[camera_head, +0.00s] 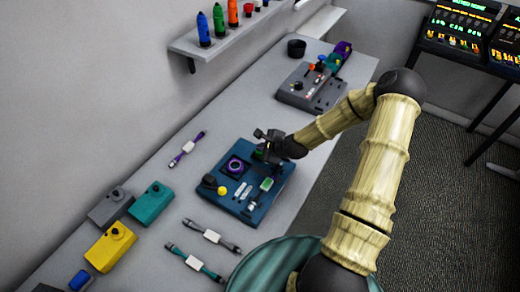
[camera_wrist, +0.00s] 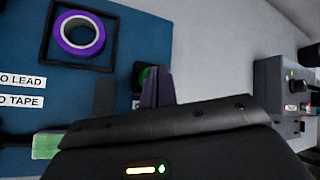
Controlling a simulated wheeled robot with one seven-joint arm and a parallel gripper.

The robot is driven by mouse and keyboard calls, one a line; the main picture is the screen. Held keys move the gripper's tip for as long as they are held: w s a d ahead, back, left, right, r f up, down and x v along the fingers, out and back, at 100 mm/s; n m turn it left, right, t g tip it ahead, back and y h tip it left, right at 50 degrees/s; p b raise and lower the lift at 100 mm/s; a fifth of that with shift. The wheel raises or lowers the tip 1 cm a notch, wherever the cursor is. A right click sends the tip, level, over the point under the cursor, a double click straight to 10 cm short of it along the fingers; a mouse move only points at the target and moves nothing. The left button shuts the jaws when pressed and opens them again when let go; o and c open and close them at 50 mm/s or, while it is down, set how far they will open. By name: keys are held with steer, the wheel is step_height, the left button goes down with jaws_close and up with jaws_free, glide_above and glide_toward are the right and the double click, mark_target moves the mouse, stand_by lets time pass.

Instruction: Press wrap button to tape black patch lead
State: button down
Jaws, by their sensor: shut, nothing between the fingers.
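The blue taping station (camera_head: 222,205) sits on the grey bench, and its panel (camera_wrist: 25,90) fills the left of the wrist view. A purple tape roll (camera_wrist: 100,40) sits in a black square frame on it and also shows in the head view (camera_head: 235,167). A green button (camera_wrist: 145,76) in a black housing is partly hidden by my fingers. My gripper (camera_wrist: 158,85) is shut and empty, its tips over the button's right edge; contact cannot be told. In the head view my gripper (camera_head: 264,138) is at the station's far edge. A dark lead (camera_head: 227,244) with a white tag lies in front of the station.
A teal-ended lead (camera_head: 209,272) and a purple-ended lead (camera_head: 188,147) also lie on the bench. Yellow (camera_head: 110,250), teal (camera_head: 150,205) and grey (camera_head: 110,207) boxes stand at left. A grey device (camera_head: 312,90) stands beyond the station. Labels read "NO LEAD" (camera_wrist: 22,80) and "NO TAPE" (camera_wrist: 20,101).

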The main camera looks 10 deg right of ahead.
steer(key=shift+r+p, duration=0.7)
steer(key=shift+r, duration=0.25)
steer(key=shift+r, duration=0.1)
step_height(320, 180, up, 6)
steer(key=p, duration=0.4)
steer(key=shift+p, duration=0.35)
stand_by(0.3)
steer(key=s+r+n+g+h+b, duration=0.1)
steer(key=s+r+n+g+h, duration=0.1)
steer(key=s+r+n, duration=0.5)
steer(key=s+r+n+g+h+b, duration=0.1)
steer(key=s+r+n+g+h, duration=0.1)
steer(key=s+r+n, duration=0.6)
steer(key=s+n+g, duration=0.1)
steer(key=s+n, duration=0.5)
steer(key=s, duration=0.1)
steer(key=shift+s+a+r+n+g, duration=0.15)
steer(key=shift+a+n+g, duration=0.15)
